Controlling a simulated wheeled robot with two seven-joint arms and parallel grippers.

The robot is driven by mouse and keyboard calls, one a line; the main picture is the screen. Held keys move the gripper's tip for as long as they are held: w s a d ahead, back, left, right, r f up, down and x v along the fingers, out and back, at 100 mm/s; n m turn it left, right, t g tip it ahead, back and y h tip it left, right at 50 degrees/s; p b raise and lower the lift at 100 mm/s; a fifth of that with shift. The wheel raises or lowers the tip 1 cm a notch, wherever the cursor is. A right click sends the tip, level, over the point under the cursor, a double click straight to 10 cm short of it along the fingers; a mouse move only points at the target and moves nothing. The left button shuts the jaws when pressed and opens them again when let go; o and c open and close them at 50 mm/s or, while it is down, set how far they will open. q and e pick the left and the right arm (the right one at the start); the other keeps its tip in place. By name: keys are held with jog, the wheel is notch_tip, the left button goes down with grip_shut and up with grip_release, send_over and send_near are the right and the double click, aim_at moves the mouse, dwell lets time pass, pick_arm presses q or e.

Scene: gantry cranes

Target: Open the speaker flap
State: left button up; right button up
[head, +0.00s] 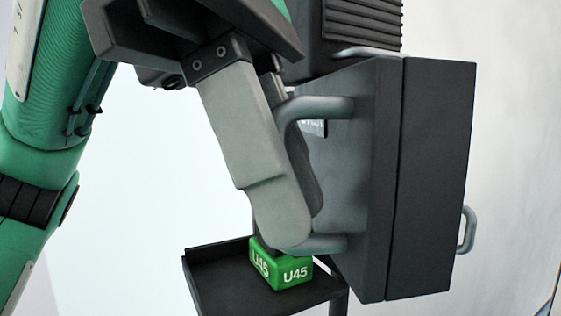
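A dark grey box-shaped speaker unit (430,180) hangs at the right of the head view, with a seam down its near side. Its left face (345,190), which I take for the flap, carries a grey bar handle (325,107). My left gripper (301,222) reaches down from the top left. Its two pale grey fingers lie on either side of the handle's upright bar, close together, and look shut on it. The near finger hides most of that bar. My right gripper is not in view.
A green block (280,267) marked U45 sits on a dark tray (215,283) just below the fingertips. A ribbed dark housing (362,25) stands above the unit. Another handle (468,230) sticks out at its right. A pale wall lies behind.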

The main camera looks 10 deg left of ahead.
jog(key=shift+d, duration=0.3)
